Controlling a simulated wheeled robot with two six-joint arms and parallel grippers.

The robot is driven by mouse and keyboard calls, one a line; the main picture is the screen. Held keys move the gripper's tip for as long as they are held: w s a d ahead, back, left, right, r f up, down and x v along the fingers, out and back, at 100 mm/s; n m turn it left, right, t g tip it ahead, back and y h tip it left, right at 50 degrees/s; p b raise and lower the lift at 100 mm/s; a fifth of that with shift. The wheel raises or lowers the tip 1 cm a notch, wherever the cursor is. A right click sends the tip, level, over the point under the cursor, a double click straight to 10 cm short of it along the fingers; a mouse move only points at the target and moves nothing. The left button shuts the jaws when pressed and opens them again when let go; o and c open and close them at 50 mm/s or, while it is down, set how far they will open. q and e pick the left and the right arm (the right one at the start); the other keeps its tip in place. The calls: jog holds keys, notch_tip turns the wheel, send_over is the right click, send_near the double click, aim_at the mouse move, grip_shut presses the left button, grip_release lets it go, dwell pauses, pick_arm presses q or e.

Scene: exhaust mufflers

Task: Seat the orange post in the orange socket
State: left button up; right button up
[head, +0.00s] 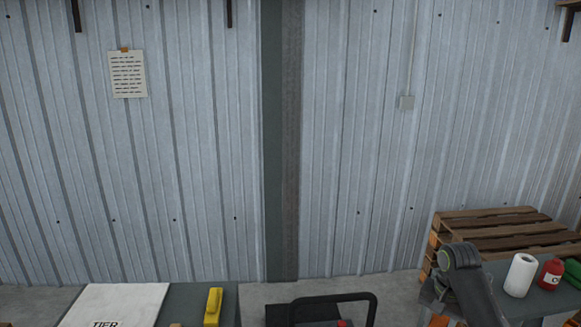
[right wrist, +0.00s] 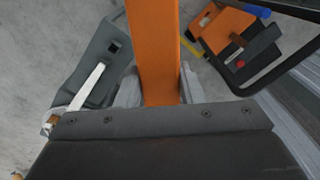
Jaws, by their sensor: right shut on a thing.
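The orange post (right wrist: 154,50) is a long flat-sided bar that runs from the top edge of the right wrist view down between the fingers of my right gripper (right wrist: 158,92). The gripper is shut on it, with one grey finger on each side. The far end of the post runs out of the picture. In the head view only a dark link of my right arm shows at the lower right, and the gripper and post are out of sight. I cannot make out the orange socket in either view. My left gripper is in neither view.
A black tubular handle (head: 375,302) stands at the bottom middle. An orange and black object (right wrist: 228,28) lies near a black frame in the wrist view. A yellow object (head: 213,306) is at lower left.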

jog(key=shift+f+b, duration=0.3)
jog(key=shift+f, duration=0.25)
jog(key=f, duration=0.1)
jog(key=w+d+f+b, duration=0.1)
jog(key=shift+w+f, duration=0.25)
jog(key=shift+f, duration=0.1)
pick_arm(q)
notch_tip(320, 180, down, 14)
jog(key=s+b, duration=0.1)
jog(key=b, duration=1)
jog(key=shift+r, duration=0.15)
pick_arm(e)
notch_tip(320, 180, down, 11)
jog(key=shift+s+r, duration=0.15)
